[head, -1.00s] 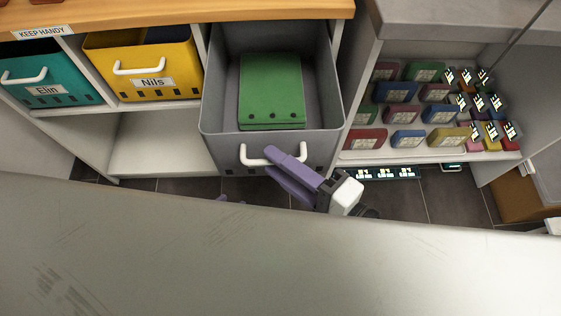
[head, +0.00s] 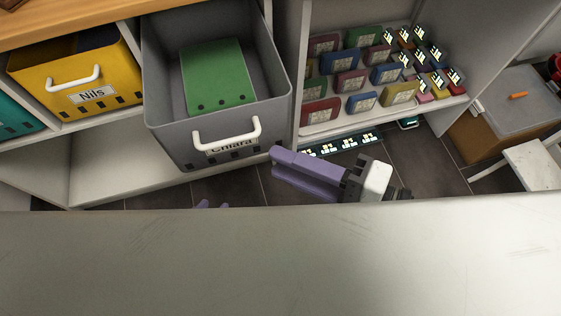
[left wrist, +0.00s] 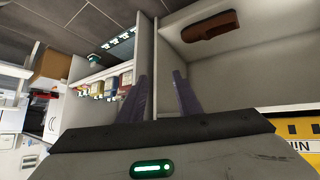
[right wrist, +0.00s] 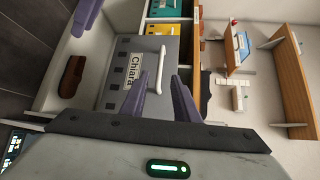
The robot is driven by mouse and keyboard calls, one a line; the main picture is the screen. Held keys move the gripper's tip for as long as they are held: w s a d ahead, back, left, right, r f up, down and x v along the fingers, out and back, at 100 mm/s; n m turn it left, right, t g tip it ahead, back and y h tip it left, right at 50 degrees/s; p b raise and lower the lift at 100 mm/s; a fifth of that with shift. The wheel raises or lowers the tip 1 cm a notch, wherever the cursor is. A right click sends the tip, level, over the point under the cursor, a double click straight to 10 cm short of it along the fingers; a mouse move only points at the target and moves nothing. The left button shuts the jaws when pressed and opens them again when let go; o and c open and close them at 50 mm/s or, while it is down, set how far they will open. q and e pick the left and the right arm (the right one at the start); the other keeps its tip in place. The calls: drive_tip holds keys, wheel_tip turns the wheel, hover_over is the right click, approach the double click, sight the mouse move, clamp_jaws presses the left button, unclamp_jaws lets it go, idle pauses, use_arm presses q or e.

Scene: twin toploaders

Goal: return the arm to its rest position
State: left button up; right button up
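My right gripper (head: 272,160) points left at the right front corner of the pulled-out grey bin (head: 165,140) labelled Chiara. Its purple fingers are apart and empty; in the right wrist view the gripper (right wrist: 155,78) has the bin's front and white handle (right wrist: 160,70) beyond it, not between the fingers. The bin holds a green binder (head: 215,75). Only the purple tips of my left gripper (head: 212,205) show above the pale surface in the head view. In the left wrist view it (left wrist: 160,75) is open and empty, facing a shelf divider.
The yellow Nils bin (head: 75,80) sits left of the grey bin. Shelves with several coloured boxes (head: 350,82) stand to the right. A brown item (left wrist: 210,35) lies in a compartment. A brown cabinet (head: 500,115) and white stool (head: 535,165) stand at right. A pale surface (head: 280,265) fills the foreground.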

use_arm(q)
drive_tip(key=shift+s, duration=0.1)
idle(0.4)
